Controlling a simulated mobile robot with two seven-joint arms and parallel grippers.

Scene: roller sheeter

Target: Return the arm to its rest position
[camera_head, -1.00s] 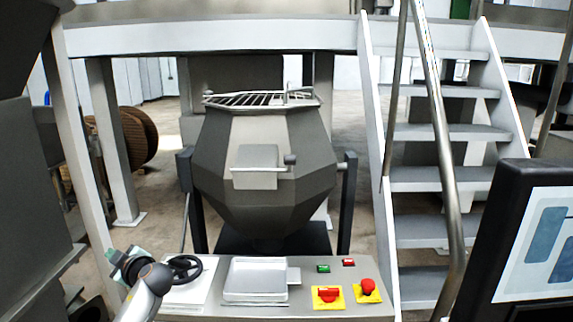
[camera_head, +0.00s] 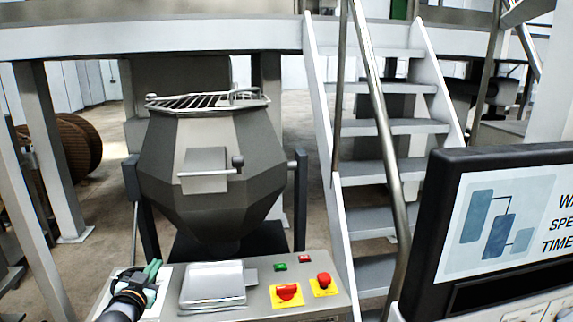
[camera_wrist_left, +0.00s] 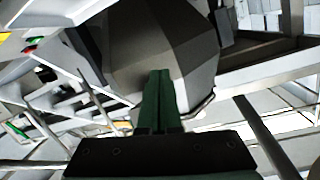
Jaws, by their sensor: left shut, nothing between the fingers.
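My left gripper (camera_head: 152,268) shows at the lower left in the head view, over the left end of the control panel (camera_head: 330,300). Its green fingers are together and hold nothing. In the left wrist view the closed fingers (camera_wrist_left: 159,100) point up the picture, in front of the grey faceted drum (camera_wrist_left: 165,45). My right gripper is in neither view.
The faceted drum (camera_head: 208,170) with a grated top stands behind the panel. The panel carries a metal box (camera_head: 213,283), small green and red buttons, and red knobs (camera_head: 286,292) on yellow plates. Stairs (camera_head: 385,165) and a display screen (camera_head: 510,220) stand to the right.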

